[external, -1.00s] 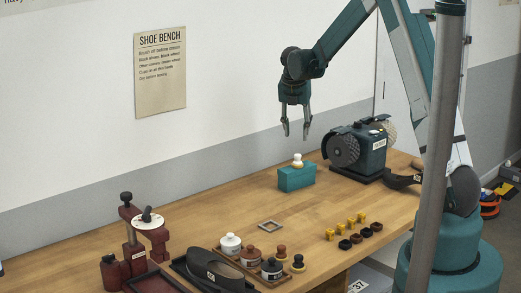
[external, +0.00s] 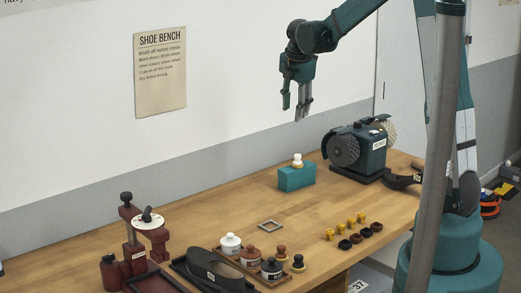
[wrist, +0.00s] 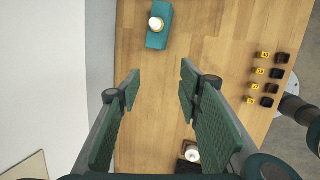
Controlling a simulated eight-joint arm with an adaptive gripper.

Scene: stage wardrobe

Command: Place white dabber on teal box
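The white dabber (external: 298,159), with a yellowish band at its base, stands upright on top of the teal box (external: 297,180). In the wrist view the dabber (wrist: 156,24) shows on the box (wrist: 157,41) near the top edge. My gripper (external: 300,112) hangs above the bench, up and clear of the dabber and box. Its fingers are spread apart with nothing between them, as the wrist view (wrist: 161,95) also shows.
A bench grinder with brushes (external: 358,150) stands right of the box. A small square frame (external: 270,226) lies in front. Several yellow pieces (external: 340,228) and dark cups (external: 361,236) sit at right. A tray of jars (external: 250,262) and a red stand (external: 133,240) are at the front left.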

